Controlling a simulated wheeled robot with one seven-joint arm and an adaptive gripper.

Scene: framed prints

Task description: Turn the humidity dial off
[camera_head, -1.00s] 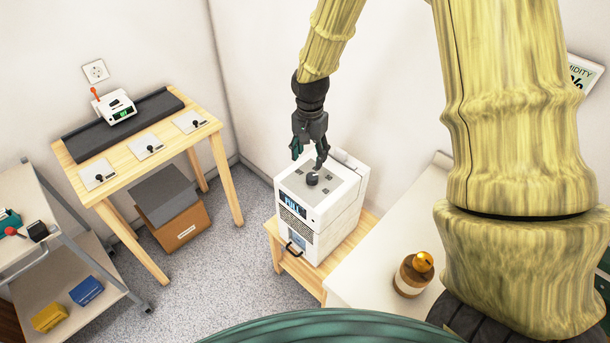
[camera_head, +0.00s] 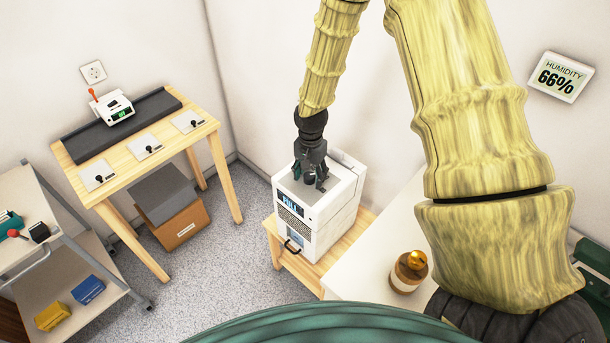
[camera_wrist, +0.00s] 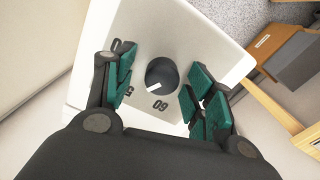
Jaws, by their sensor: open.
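The humidity dial is a dark round knob (camera_wrist: 161,75) with a white pointer mark, on the grey top plate of a white box-shaped machine (camera_head: 318,222). In the wrist view the plate carries printed numbers, with "60" readable and others partly hidden by my fingers. The pointer is directed toward the lower left, between the hidden number at left and "60". My gripper (camera_wrist: 160,92) is open, with its green-padded fingers on either side of the knob and gaps showing. In the head view my gripper (camera_head: 310,178) is over the machine's top and hides the knob.
A wooden desk (camera_head: 130,150) with switches stands at left, clear of my arm.

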